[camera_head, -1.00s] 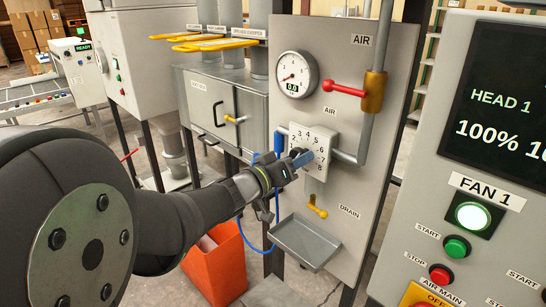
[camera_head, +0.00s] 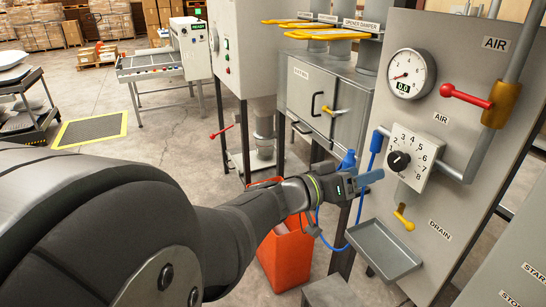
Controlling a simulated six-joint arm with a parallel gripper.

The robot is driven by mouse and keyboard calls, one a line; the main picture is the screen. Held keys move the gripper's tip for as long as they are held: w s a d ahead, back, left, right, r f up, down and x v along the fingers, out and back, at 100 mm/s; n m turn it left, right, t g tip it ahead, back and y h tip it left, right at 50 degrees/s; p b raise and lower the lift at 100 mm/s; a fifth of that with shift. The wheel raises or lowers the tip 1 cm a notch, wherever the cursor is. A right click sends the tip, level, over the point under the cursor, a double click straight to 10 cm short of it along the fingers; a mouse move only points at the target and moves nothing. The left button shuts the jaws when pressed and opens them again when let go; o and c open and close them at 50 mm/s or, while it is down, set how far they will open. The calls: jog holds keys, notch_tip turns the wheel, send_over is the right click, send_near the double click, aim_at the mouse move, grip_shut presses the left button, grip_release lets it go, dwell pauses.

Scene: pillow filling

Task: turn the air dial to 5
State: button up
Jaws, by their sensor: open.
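The air dial (camera_head: 398,160) is a round black knob on a pale square plate (camera_head: 426,150) with numbers around it, on the grey panel. The knob shows clear of my gripper; its white mark is too small to read against a number. My gripper (camera_head: 362,168) is open, with blue fingers, just left of the dial. It is apart from the knob in the picture, and nothing shows between its fingers.
The round gauge (camera_head: 410,74) above reads 0.0. A red-handled valve (camera_head: 466,96) is at upper right, and a yellow drain handle (camera_head: 404,218) is below the dial. A metal tray (camera_head: 384,250) juts out below. A blue hose (camera_head: 333,247) hangs near my gripper. An orange bin (camera_head: 285,256) stands beneath.

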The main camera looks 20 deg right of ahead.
aim_at(394, 163)
jog(key=a, duration=0.7)
jog(key=shift+a, duration=0.2)
jog(key=d, duration=1.7)
jog(key=shift+d, duration=0.2)
